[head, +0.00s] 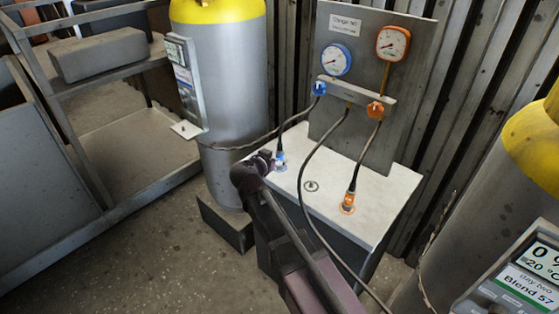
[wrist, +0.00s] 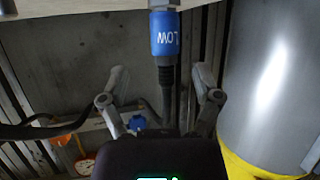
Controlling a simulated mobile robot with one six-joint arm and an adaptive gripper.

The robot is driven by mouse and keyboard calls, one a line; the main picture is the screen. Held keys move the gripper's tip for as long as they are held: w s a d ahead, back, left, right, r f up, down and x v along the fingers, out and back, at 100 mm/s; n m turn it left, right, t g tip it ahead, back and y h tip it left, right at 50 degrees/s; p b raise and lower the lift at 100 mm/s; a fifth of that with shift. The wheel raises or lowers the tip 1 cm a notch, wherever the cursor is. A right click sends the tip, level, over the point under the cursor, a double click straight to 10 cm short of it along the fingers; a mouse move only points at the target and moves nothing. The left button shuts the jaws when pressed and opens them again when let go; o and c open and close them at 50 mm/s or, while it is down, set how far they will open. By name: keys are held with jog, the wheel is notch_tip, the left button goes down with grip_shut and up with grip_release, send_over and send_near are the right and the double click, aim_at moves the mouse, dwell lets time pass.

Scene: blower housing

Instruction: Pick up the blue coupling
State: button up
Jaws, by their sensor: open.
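The blue coupling (head: 280,161) stands upright on the white-topped bench with a dark hose attached. In the wrist view the blue coupling (wrist: 165,36) shows at the top, with white lettering reading "LOW", and its hose runs between my fingers. My gripper (head: 267,159) is right beside the coupling in the head view. In the wrist view my gripper (wrist: 160,80) has its two fingers apart, one on each side of the hose. The fingertips appear level with the hose rather than the blue body. I cannot tell whether either finger touches it.
An orange coupling (head: 348,203) stands on the white bench top (head: 388,187). Behind are a gauge panel (head: 362,62), a blue fitting (head: 319,88) and an orange fitting (head: 376,109). A grey cylinder (head: 232,95) stands left, another (head: 480,220) right. Hoses loop across the bench.

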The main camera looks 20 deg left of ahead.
aim_at(277, 158)
jog(key=shift+a, duration=0.1)
jog(key=shift+w+f+b, duration=0.45)
jog(key=shift+w+b, duration=0.05)
jog(key=shift+w+a+f+b, duration=0.1)
jog(key=shift+w+f+b, duration=0.65)
jog(key=shift+w, duration=0.35)
jog(key=shift+w+f, duration=0.2)
jog(key=shift+w, duration=0.45)
jog(key=shift+d, duration=0.2)
grip_shut()
